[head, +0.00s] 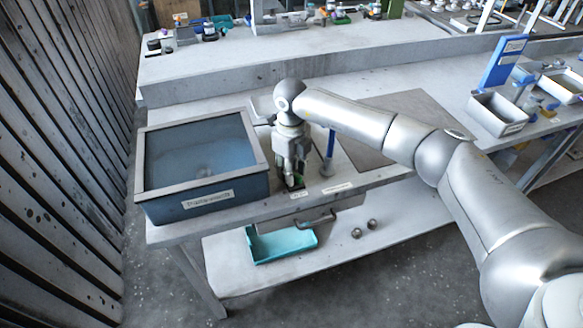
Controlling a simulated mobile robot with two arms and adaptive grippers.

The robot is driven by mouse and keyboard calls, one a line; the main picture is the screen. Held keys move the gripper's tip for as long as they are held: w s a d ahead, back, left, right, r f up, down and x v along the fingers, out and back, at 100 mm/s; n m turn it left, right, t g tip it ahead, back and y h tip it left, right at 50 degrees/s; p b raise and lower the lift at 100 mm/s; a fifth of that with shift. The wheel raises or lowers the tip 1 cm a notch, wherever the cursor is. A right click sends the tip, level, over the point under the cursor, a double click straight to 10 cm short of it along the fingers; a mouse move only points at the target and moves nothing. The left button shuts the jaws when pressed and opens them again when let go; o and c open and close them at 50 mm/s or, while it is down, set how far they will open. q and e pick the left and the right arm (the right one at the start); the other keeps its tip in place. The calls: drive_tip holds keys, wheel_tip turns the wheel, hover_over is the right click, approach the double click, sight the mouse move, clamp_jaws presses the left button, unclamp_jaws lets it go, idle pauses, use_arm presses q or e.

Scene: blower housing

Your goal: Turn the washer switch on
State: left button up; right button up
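The washer is a dark blue-grey open tank (165,202) with a light rim and a front label, on the left end of the metal bench. My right arm comes in from the right and its gripper (292,180) points down beside the tank's right side, close to the bench's front edge. A small black and green piece (298,183), which may be the switch, shows at the fingertips. The fingers hide most of it, so contact and its setting cannot be told. The finger gap is too small to judge. My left gripper is out of view.
A blue-handled tool (330,145) stands just right of my gripper. A teal tray (282,243) and two round metal pieces (364,229) lie on the lower shelf. A grey bin (496,114) stands farther right. A slatted wall (60,150) runs along the left.

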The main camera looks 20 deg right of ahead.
clamp_jaws()
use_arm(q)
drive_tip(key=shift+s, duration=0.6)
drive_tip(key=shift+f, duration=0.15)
use_arm(e)
drive_tip(key=shift+m, duration=0.3)
drive_tip(key=shift+d+m+b, duration=0.1)
drive_tip(key=shift+m+b, duration=0.4)
drive_tip(key=shift+m, duration=0.4)
drive_tip(key=m, duration=0.2)
drive_tip(key=shift+d+m+b, duration=0.1)
drive_tip(key=shift+m+b, duration=0.25)
drive_tip(key=shift+m, duration=0.05)
drive_tip(key=m, duration=0.3)
drive_tip(key=shift+d+m+b, duration=0.15)
drive_tip(key=shift+m+b, duration=0.15)
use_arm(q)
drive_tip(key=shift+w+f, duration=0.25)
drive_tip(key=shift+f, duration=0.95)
use_arm(e)
drive_tip(key=shift+m, duration=1.5)
drive_tip(key=shift+d, duration=0.1)
